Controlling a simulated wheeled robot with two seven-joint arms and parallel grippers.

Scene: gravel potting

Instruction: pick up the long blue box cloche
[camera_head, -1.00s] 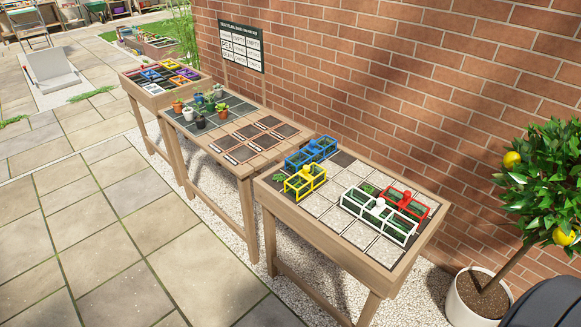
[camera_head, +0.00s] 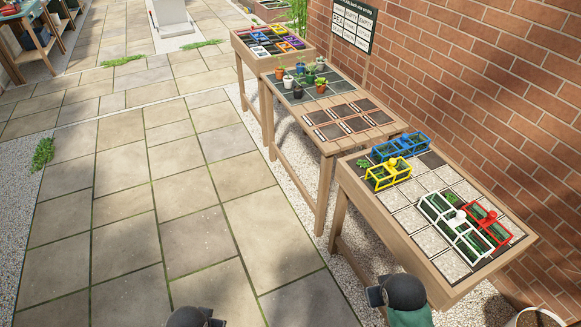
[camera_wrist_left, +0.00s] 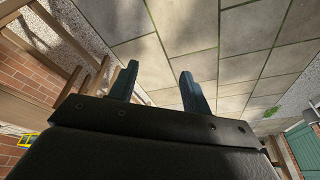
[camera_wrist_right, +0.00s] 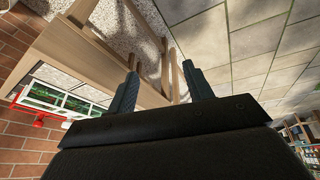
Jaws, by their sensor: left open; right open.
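The long blue box cloche (camera_head: 400,147) stands at the back left of the nearest wooden table (camera_head: 405,235) in the head view, behind a yellow cloche (camera_head: 389,174). Nothing holds it. My left gripper (camera_wrist_left: 157,78) is open and empty, with paving beyond its fingers in the left wrist view. My right gripper (camera_wrist_right: 161,82) is open and empty, with a table's wooden frame and paving beyond its fingers. In the head view only dark parts of my arms show at the bottom edge.
White (camera_head: 455,226) and red (camera_head: 488,223) cloches stand at the nearest table's right end. A middle table (camera_head: 340,146) holds several small pots; a far table (camera_head: 238,42) holds coloured frames. A brick wall (camera_head: 480,80) runs behind. Paving (camera_head: 170,190) at the left is clear.

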